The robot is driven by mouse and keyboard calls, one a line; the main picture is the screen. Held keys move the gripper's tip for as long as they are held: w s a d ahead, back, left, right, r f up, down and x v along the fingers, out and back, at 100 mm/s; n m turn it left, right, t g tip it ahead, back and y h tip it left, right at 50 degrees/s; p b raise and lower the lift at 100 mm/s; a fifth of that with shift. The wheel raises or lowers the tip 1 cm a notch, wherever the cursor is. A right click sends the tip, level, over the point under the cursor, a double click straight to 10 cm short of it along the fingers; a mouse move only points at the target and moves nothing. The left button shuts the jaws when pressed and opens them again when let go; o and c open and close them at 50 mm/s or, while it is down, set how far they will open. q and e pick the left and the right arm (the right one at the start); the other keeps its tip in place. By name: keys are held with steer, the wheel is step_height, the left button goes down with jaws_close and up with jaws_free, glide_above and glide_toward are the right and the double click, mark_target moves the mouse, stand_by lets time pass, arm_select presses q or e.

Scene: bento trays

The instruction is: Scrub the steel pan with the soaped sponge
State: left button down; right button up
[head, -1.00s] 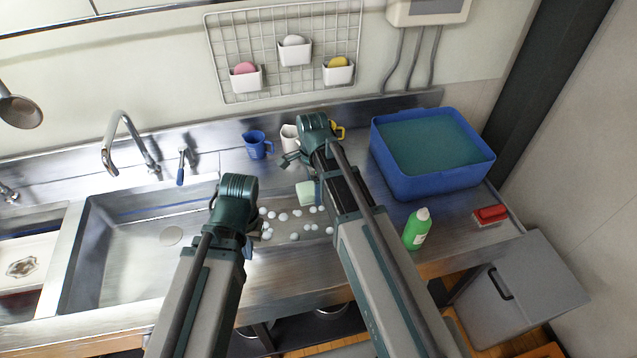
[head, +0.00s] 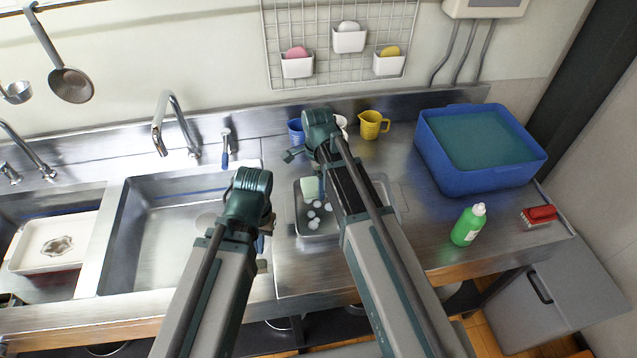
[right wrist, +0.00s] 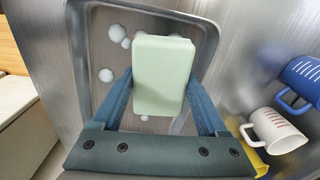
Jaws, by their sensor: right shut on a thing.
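The steel pan (head: 318,232) is a shallow rectangular tray on the counter right of the sink. Several white foam blobs lie in it; my right arm hides its middle. My right gripper (right wrist: 160,80) is shut on the pale green sponge (right wrist: 163,62), one blue finger on each side. The sponge also shows in the head view (head: 309,187), over the left back part of the pan. Whether it touches the pan's floor is unclear. My left gripper (head: 262,240) is left of the pan by the sink's edge; its fingers are mostly hidden by its own wrist.
A blue basin (head: 480,180) stands at the right back, with a green bottle (head: 468,225) and a red brush (head: 539,214) in front of it. A yellow mug (head: 371,125), a white mug (right wrist: 275,130) and a blue mug (head: 296,131) stand behind the pan. The sink (head: 165,240) is at left.

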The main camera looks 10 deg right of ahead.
steer(key=b, duration=0.4)
glide_above(319, 204)
steer(key=shift+f, duration=2.35)
steer(key=shift+f+b, duration=1.05)
steer(key=shift+r, duration=0.1)
steer(key=shift+s+d+r, duration=0.1)
steer(key=shift+d, duration=1.65)
steer(key=shift+f, duration=0.2)
steer(key=shift+a, duration=0.1)
